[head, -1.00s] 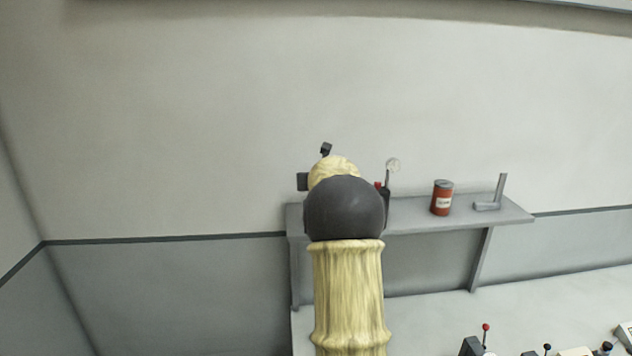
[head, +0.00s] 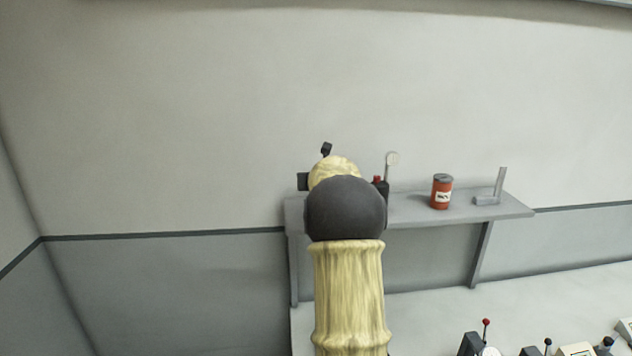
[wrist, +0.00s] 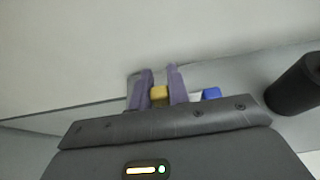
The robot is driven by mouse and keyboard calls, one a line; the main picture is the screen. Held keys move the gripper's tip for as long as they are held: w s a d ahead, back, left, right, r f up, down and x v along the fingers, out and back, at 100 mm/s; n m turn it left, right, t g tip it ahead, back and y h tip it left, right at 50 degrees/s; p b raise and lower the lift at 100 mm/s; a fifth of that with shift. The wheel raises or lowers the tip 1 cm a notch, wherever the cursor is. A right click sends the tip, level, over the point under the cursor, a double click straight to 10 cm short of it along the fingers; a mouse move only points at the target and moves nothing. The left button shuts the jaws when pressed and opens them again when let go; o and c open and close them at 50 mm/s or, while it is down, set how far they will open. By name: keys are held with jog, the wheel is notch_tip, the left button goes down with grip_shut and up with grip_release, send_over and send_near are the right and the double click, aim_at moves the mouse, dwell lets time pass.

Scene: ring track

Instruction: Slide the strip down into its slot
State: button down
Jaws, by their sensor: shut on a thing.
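In the wrist view my gripper (wrist: 159,87) shows as two purple fingers close together. I cannot make out the slot. In the head view my arm covers the gripper and the strip.
A grey wall shelf (head: 410,213) carries a red can (head: 441,191), a grey angled bracket (head: 489,192) and a dark bottle with a red cap (head: 382,188). A dark cylinder (wrist: 296,84) stands at right in the wrist view. Several small levers stand at lower right in the head view.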

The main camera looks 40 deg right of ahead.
jog(key=shift+f+b, duration=1.05)
jog(key=shift+f, duration=0.1)
jog(key=c, duration=1.3)
grip_release()
jog(key=shift+o, duration=0.2)
jog(key=v, duration=1.7)
jog(key=shift+a+r, duration=0.1)
jog(key=shift+a, duration=0.15)
